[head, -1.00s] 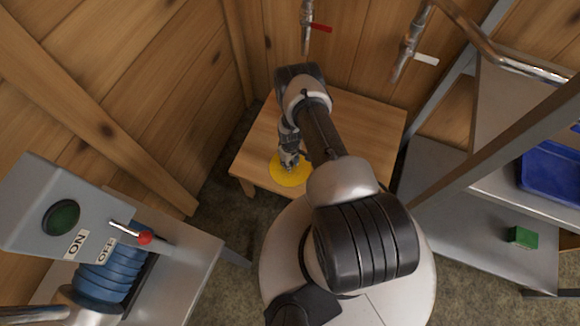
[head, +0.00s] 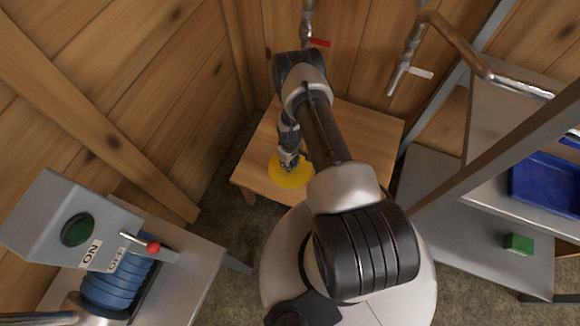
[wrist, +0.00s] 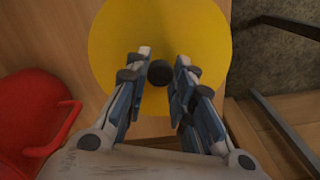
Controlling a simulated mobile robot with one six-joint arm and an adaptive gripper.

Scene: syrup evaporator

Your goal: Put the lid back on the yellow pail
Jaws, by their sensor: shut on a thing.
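The yellow lid (head: 287,181) is a flat round disc at the near left of the small wooden table, below my gripper (head: 290,162). In the wrist view, the lid (wrist: 160,30) has a dark round knob (wrist: 159,73) near its middle. My gripper (wrist: 161,62) is shut on this knob, with one finger on each side. No pail wall shows under the lid, so I cannot tell whether it rests on the yellow pail or hangs above the table.
A red rounded object (wrist: 32,105) stands left of the lid in the wrist view. The wooden table (head: 372,122) is clear at the back right. Valves with a red handle (head: 320,43) and a white handle (head: 420,72) are on the wall. A metal shelf holds a blue tray (head: 545,185).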

